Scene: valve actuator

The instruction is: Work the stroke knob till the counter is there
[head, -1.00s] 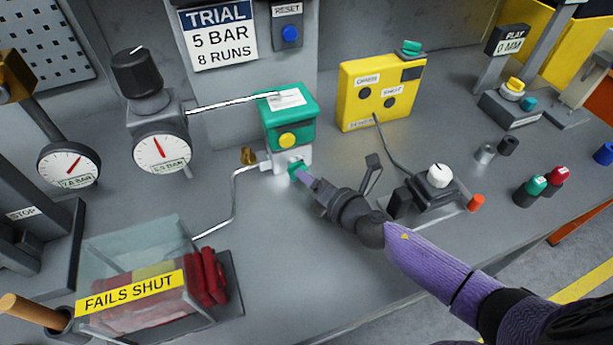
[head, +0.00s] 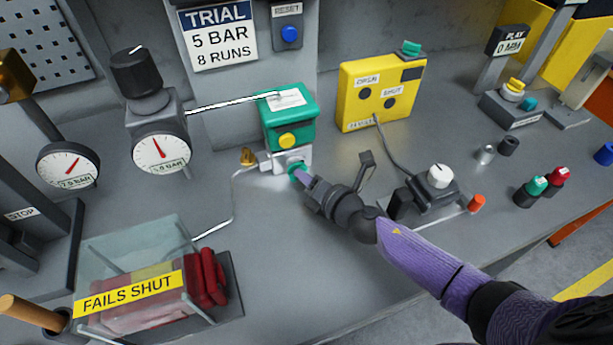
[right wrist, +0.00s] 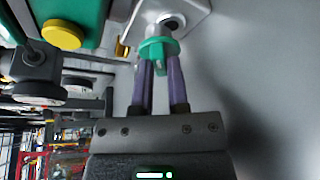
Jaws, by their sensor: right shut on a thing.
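The green stroke knob (head: 297,168) sits on the front of the white base block (head: 291,157), under the green actuator housing (head: 289,120) with its yellow button. My right gripper (head: 301,174) is shut on the knob. In the right wrist view the knob (right wrist: 158,52) sits between the purple fingertips. My left gripper is not in view.
A trial card (head: 217,32) reads 5 BAR, 8 RUNS, beside a blue RESET button (head: 290,33). Two gauges (head: 161,152) and a clear FAILS SHUT box (head: 140,290) stand left. A white-knobbed switch (head: 439,176) is close to my right arm. The front middle bench is clear.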

